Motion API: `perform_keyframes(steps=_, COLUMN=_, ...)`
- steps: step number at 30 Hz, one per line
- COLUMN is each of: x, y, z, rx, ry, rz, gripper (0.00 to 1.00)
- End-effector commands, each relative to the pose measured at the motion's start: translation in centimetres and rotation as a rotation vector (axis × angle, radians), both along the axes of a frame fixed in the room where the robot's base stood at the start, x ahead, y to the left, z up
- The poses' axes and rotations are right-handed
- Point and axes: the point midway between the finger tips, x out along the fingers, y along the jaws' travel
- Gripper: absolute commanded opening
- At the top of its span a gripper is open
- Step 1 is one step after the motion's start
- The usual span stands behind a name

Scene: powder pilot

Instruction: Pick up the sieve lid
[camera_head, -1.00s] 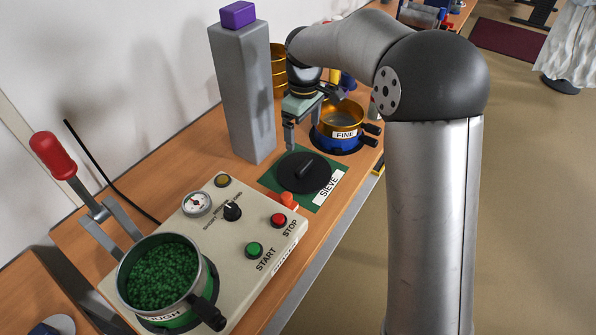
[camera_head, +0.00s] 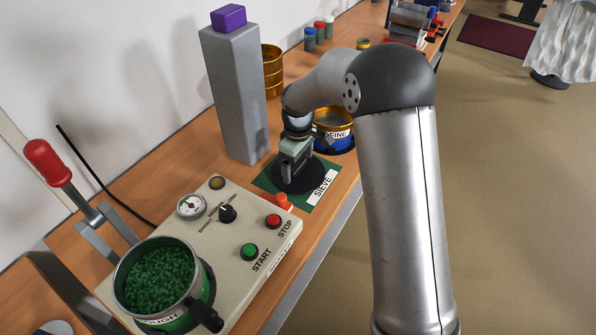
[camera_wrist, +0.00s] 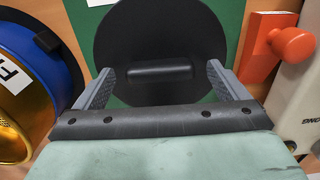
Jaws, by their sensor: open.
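The sieve lid (camera_head: 312,184) is a black disc lying on the green mat (camera_head: 323,169) marked SIEVE. In the wrist view the lid (camera_wrist: 160,32) shows its raised bar handle (camera_wrist: 160,72) crosswise between my fingers. My gripper (camera_head: 292,178) is over the lid in the head view and hides much of it. In the wrist view my gripper (camera_wrist: 162,85) is open, one finger on each side of the handle with a gap at both ends. I cannot tell how far the fingertips are above the lid.
The sieve machine (camera_head: 237,268) with START and STOP buttons and green granules in its pot stands in front. A grey column (camera_head: 236,100) rises at the left. The FINE sieve (camera_head: 338,130) stands just behind the mat. An orange knob (camera_wrist: 292,44) is close by.

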Motion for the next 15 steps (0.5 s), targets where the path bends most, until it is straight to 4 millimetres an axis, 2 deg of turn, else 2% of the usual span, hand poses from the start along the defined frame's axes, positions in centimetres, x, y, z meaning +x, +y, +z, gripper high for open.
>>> perform_keyframes(steps=4, x=0.01, y=0.01, z=0.02, rx=0.0, ry=0.0, rz=0.0, gripper=0.94)
perform_keyframes(steps=9, x=0.01, y=0.0, z=0.04, rx=0.0, ry=0.0, rz=0.0, gripper=0.46)
perform_keyframes(steps=10, x=0.01, y=0.02, z=0.04, rx=0.0, ry=0.0, rz=0.0, gripper=0.43)
perform_keyframes(steps=15, x=0.02, y=0.02, z=0.07, rx=0.0, ry=-0.001, rz=0.0, gripper=0.43)
